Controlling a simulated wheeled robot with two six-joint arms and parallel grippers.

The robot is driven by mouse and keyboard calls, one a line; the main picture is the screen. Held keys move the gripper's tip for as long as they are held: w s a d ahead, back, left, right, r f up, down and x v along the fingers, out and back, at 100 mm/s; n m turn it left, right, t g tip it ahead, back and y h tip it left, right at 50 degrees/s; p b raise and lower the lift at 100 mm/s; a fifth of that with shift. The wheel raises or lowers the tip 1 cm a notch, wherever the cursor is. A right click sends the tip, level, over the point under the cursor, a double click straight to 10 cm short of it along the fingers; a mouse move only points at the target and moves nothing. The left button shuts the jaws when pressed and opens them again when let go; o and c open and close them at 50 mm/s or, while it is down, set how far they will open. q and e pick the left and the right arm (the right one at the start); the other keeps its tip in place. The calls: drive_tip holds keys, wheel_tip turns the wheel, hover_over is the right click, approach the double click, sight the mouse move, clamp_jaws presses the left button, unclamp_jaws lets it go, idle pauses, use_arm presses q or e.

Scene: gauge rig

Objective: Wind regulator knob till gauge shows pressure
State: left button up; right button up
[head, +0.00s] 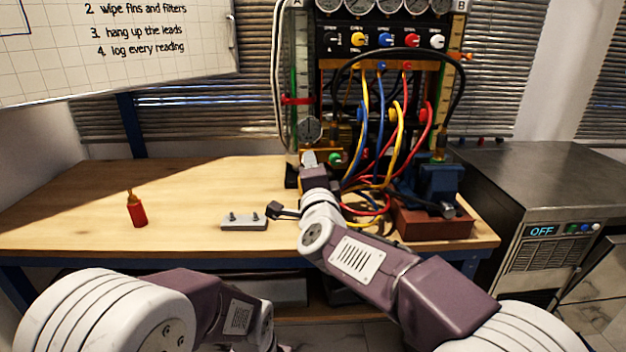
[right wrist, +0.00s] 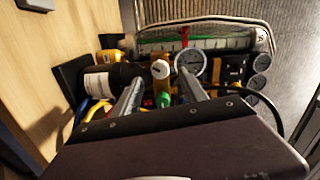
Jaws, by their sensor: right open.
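A small round gauge (head: 309,129) is on the left side of the rig; it also shows in the right wrist view (right wrist: 188,62). Its needle is too small to read. A green knob (head: 335,159) sits low on the rig, just right of my right gripper (head: 309,158). In the right wrist view, my right gripper (right wrist: 160,78) is open, its fingers pointing at the rig. A white-capped orange part (right wrist: 160,71) and a green part (right wrist: 163,99) show between the fingers. I cannot tell which is the regulator knob, or whether anything touches. My left gripper is out of view.
Coloured hoses (head: 378,135) hang close to the right of my right gripper. A dark labelled cylinder (right wrist: 103,82) lies beside the fingers. A red bottle (head: 138,213) and a grey block (head: 245,222) stand on the bench (head: 80,205). The bench's left is mostly clear.

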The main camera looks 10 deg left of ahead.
drive_tip(key=v, duration=0.4)
drive_tip(key=shift+s+d, duration=0.1)
drive_tip(key=shift+s, duration=0.1)
drive_tip(key=s+d+f+n+g+h, duration=0.15)
drive_tip(key=d+f+n+g, duration=0.25)
drive_tip(key=d+f, duration=0.65)
drive_tip(key=s+d+f+n+g+h, duration=0.1)
drive_tip(key=s+d+f+n+g, duration=0.45)
drive_tip(key=f, duration=0.75)
drive_tip(key=s+d+f+n+g+h, duration=0.1)
drive_tip(key=s+d+f+g, duration=0.2)
drive_tip(key=s+d+f, duration=0.4)
drive_tip(key=s+d+f+n+g+h, duration=0.2)
drive_tip(key=s+d+f+g, duration=0.15)
drive_tip(key=s+d, duration=0.45)
wheel_tip(320, 180, up, 28)
drive_tip(key=s+p, duration=0.1)
drive_tip(key=p, duration=2.8)
drive_tip(key=shift+s+d, duration=0.2)
drive_tip(key=shift+d, duration=0.2)
